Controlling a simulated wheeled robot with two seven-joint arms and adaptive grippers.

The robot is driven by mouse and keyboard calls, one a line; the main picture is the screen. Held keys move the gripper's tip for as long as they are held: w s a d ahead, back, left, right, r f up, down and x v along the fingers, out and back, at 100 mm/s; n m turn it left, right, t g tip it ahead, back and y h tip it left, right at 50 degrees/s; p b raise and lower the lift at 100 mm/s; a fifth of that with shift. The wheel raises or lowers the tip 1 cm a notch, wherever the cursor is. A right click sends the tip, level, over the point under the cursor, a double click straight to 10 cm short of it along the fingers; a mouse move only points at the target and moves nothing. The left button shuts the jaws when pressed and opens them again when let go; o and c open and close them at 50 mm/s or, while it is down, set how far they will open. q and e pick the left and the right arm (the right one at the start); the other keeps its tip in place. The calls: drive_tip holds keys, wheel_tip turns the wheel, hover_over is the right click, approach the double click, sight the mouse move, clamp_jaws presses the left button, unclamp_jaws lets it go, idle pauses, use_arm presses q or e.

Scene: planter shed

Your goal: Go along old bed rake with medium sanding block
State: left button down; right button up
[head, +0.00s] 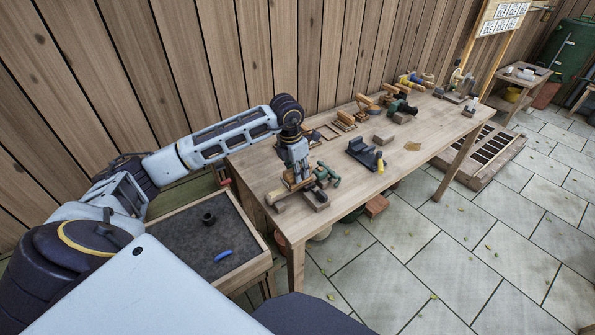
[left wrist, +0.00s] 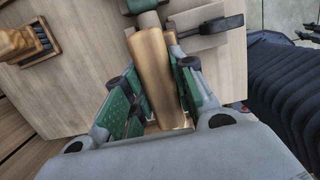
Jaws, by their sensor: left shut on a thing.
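My left gripper (head: 297,183) is low over the near left end of the wooden table. In the left wrist view its green-padded fingers (left wrist: 150,100) are shut on a tan wooden piece (left wrist: 152,62), long and smooth. I cannot tell whether this is the medium sanding block or part of the old bed rake. A narrower round part shows just beyond it, near a green fitting (left wrist: 142,5). In the head view a green clamp-like tool (head: 328,174) stands close right of the gripper. The gripper hides much of what lies beneath it. My right gripper is not in view.
The long table (head: 430,133) carries a dark grey vise-like holder (head: 363,152), a small block (head: 383,138) and several tools toward the far end. A dark-topped tray stand (head: 205,245) is at the near left. A plank fence runs behind; paving at right is mostly open.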

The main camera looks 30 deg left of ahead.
use_arm(q)
drive_tip(key=shift+s+a+f+b, duration=0.1)
drive_tip(key=shift+s+a+b, duration=0.1)
drive_tip(key=shift+s, duration=0.35)
drive_tip(key=shift+s+a+b, duration=0.1)
drive_tip(key=shift+s+a, duration=0.1)
drive_tip(key=shift+s, duration=0.3)
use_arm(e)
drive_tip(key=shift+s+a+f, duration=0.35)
